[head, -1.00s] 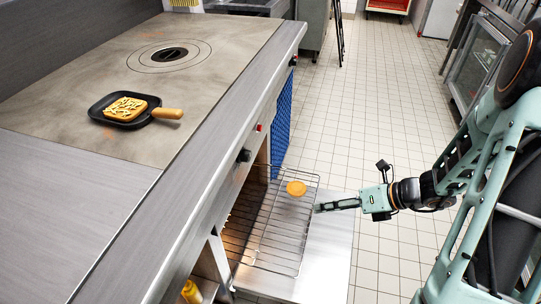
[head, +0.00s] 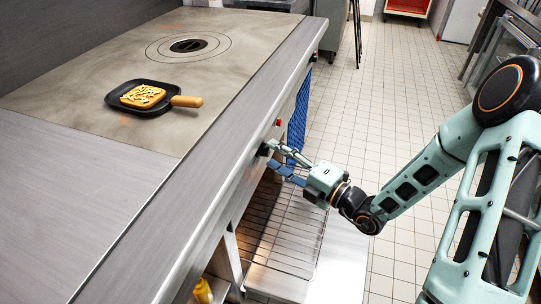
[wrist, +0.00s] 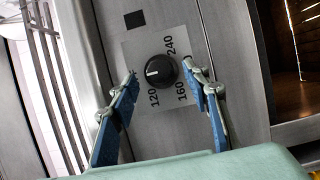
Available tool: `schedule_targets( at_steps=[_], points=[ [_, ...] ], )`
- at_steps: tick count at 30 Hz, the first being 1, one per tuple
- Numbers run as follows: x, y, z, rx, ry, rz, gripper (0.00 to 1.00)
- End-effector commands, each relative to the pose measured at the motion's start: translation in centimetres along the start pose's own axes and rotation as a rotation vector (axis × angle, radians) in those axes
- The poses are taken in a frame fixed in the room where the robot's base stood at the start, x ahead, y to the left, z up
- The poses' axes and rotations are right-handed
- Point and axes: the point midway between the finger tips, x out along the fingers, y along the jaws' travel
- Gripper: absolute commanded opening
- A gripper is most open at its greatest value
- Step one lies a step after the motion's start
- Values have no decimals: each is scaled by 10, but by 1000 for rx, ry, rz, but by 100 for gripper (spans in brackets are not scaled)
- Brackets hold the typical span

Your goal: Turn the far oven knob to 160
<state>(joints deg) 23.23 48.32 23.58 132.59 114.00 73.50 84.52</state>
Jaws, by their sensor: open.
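The oven knob at my gripper (head: 271,156) is round and black (head: 263,149), on the range's front panel above the open oven. In the wrist view the knob (wrist: 162,71) has a white pointer line and sits on a plate marked 120, 160 and 240. The line lies on the knob's left side, not toward the 160 at lower right. My gripper (wrist: 160,73) is open, with one blue finger on each side of the knob. Small gaps show between the fingertips and the knob. Another black knob (head: 314,56) is farther along the panel.
A red light or button (head: 278,122) sits beside the knob. A wire rack (head: 283,235) sticks out below my gripper. A pan (head: 150,110) with bread stands on the range top (head: 110,60). The tiled floor (head: 385,130) at right is open.

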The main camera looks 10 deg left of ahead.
Motion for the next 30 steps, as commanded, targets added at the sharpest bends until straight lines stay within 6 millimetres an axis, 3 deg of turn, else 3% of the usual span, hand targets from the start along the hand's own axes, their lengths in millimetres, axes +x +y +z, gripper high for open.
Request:
schedule_targets(
  at_steps=[6, 16, 25, 30],
  points=[
    [21, 0, 0, -2, 1, 0, 44],
    [24, 0, 0, -2, 0, -1, 42],
    [24, 0, 0, -2, 0, -1, 9],
    [24, 0, 0, -9, 0, 3, 9]
  ],
)
